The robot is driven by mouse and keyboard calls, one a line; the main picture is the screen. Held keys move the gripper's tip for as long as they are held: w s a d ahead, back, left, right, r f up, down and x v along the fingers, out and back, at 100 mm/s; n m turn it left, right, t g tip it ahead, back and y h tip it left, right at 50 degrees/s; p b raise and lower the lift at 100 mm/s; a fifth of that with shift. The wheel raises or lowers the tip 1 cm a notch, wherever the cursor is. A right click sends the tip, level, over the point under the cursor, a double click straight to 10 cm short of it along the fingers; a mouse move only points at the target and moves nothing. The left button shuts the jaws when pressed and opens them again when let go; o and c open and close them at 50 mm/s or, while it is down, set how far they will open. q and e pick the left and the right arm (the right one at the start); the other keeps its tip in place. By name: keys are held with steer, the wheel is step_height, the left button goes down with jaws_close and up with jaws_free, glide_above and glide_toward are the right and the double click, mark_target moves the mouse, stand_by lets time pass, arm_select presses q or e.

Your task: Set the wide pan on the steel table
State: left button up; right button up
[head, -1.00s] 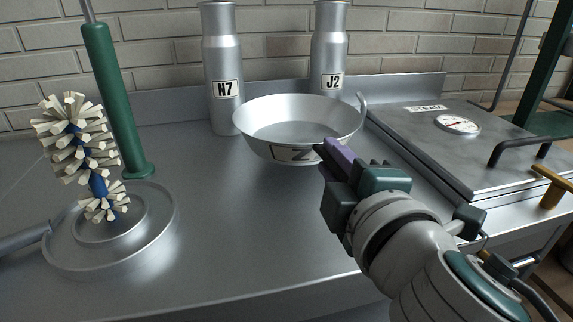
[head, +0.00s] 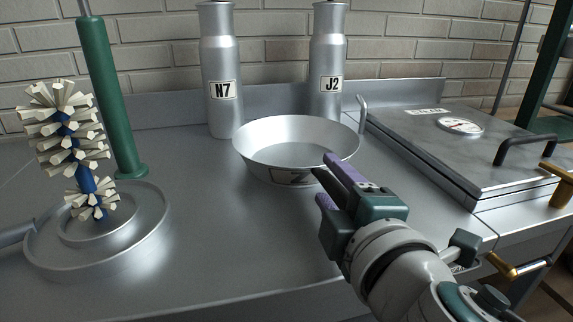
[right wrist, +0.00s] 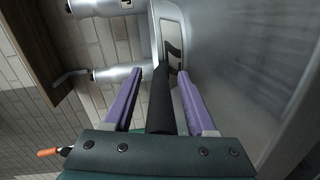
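The wide pan (head: 300,160), shallow silver metal with a dark "Z" label, sits upright and appears to rest on the steel table (head: 215,225), in front of the two bottles. My right gripper (head: 324,165) is at its near right side. In the right wrist view its two purple fingers (right wrist: 160,75) stand apart, with gaps, on either side of a dark bar (right wrist: 162,100) that looks like the pan's handle and runs toward the pan (right wrist: 172,30). The head view mostly hides this bar. My left gripper is not in view.
Metal bottles N7 (head: 222,75) and J2 (head: 328,75) stand behind the pan. A flat steel unit with a gauge (head: 460,126) and dark handle is at the right. A brush (head: 70,150), a green post (head: 108,95) and a round metal base (head: 145,235) are at the left.

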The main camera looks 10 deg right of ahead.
steer(key=shift+r, duration=0.1)
steer(key=shift+s, duration=0.2)
steer(key=s+r, duration=0.1)
steer(key=s, duration=1)
steer(key=s+d+f+m+g+h, duration=0.45)
steer(key=d+m+g, duration=0.25)
steer(key=d+m, duration=0.35)
steer(key=s+a+f+m+g+y, duration=0.1)
steer(key=s+a+f+g+y, duration=0.1)
steer(key=s, duration=0.3)
steer(key=s+a+f+m+g+y, duration=0.2)
steer(key=s+a+g+y, duration=0.1)
steer(key=s+g, duration=0.1)
steer(key=shift+s+f+b, duration=0.4)
steer(key=shift+s+b, duration=0.05)
steer(key=shift+s, duration=0.15)
steer(key=shift+a+m, duration=0.1)
steer(key=shift+m, duration=0.15)
